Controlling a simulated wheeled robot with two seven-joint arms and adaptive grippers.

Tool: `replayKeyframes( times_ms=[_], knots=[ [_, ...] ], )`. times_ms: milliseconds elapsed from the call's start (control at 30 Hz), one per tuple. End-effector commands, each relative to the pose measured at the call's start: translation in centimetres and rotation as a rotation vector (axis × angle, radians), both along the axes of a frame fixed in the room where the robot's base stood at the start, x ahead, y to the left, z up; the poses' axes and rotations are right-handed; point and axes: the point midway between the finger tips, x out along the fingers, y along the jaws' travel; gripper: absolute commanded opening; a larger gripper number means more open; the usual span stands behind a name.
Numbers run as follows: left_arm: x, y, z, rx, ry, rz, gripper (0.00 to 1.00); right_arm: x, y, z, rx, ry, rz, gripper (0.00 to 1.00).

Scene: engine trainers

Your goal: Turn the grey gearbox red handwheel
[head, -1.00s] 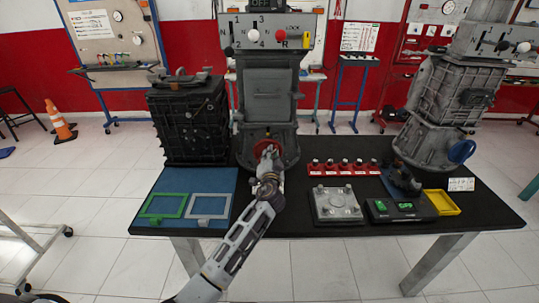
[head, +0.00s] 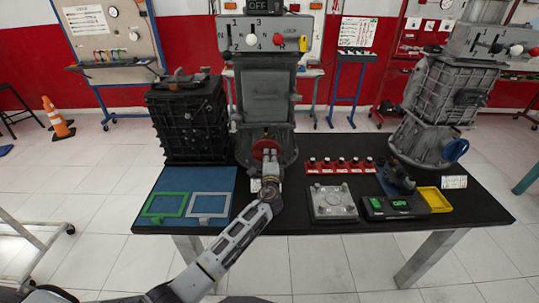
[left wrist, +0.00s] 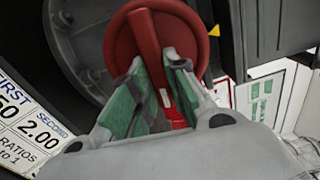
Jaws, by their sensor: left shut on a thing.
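The grey gearbox (head: 268,97) stands upright at the back middle of the black table. Its red handwheel (head: 264,148) faces me low on its front and also shows in the left wrist view (left wrist: 123,45). A red bar-like grip (left wrist: 147,38) crosses the wheel's face. My left gripper (head: 269,158) is at the wheel's lower part. In the left wrist view its green-padded fingers (left wrist: 156,62) are on either side of the red grip and shut on it. Part of the wheel's lower edge is hidden behind the fingers. My right gripper is not in view.
A black gearbox (head: 190,120) stands close on the left; another grey gearbox (head: 452,95) with a blue handwheel (head: 455,150) stands right. Green and grey frames (head: 163,204) lie on a blue mat. Red holders (head: 340,165), a metal plate (head: 334,202) and a yellow tray (head: 436,199) are right.

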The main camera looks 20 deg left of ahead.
Motion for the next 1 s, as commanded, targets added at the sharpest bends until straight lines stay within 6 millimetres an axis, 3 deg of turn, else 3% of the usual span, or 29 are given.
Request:
replayKeyframes(
  times_ms=[233,600,767,800,967,1000],
  knots=[
    [0.0,-0.2,-0.2,0.113,0.033,-0.004,0.0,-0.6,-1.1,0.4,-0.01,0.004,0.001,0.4],
    [0.0,-0.2,-0.3,0.149,0.043,-0.004,0.0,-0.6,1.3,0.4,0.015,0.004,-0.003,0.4],
    [0.0,-0.2,-0.3,0.147,0.044,-0.004,0.0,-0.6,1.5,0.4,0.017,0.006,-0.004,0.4],
    [0.0,-0.2,-0.3,0.147,0.044,-0.004,0.17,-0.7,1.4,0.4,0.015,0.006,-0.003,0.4],
    [0.0,-0.1,-0.3,0.147,0.044,-0.003,0.38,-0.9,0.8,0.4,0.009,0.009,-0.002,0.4],
    [0.0,-0.1,-0.3,0.147,0.044,-0.003,0.38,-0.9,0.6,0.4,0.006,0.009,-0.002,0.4]
  ],
)
